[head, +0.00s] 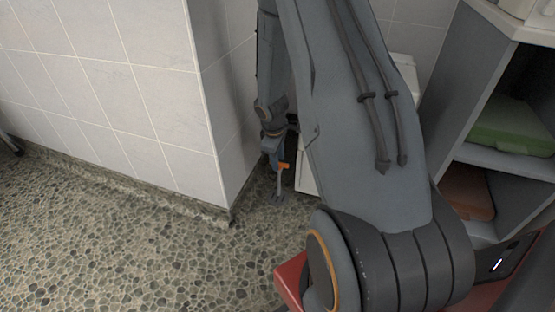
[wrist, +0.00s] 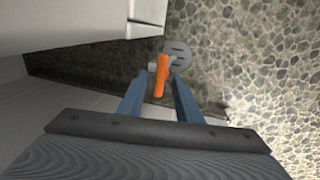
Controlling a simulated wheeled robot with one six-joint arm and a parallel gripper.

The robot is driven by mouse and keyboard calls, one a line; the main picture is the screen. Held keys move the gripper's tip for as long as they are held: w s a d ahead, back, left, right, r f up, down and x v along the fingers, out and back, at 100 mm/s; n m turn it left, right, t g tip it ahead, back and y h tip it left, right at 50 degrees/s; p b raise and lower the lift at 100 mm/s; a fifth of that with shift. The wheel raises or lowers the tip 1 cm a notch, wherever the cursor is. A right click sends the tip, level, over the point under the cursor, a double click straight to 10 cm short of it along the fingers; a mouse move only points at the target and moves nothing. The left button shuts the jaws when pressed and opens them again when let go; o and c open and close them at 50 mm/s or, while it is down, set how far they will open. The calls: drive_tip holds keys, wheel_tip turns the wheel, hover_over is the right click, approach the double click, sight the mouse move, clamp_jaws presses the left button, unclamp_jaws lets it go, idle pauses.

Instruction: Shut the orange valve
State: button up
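The orange valve handle (head: 284,165) is small in the head view, low by the wall corner, on a thin grey pipe (head: 279,186) that reaches down to the floor. In the wrist view the orange handle (wrist: 160,78) stands as a short bar, with a pale metal fitting and a round grey floor plate (wrist: 178,54) by its far end. My gripper (wrist: 157,84) is open, with one blue-grey finger on each side of the handle and gaps to both. Contact does not show. My gripper (head: 271,150) also shows in the head view, close to the valve; my arm hides part of the surroundings.
A tiled wall corner (head: 215,150) stands just left of the valve. A white box-like thing (head: 306,178) is close on its right, partly behind my arm. The pebbled floor (head: 110,240) at left is clear.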

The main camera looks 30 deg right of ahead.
drive_tip(key=shift+r, duration=0.15)
wheel_tip(320, 180, up, 7)
drive_tip(key=s+a+p, duration=0.1)
drive_tip(key=p, duration=0.3)
drive_tip(key=shift+a+r+p, duration=0.15)
drive_tip(key=shift+r+p, duration=0.05)
drive_tip(key=shift+p, duration=0.1)
idle(0.3)
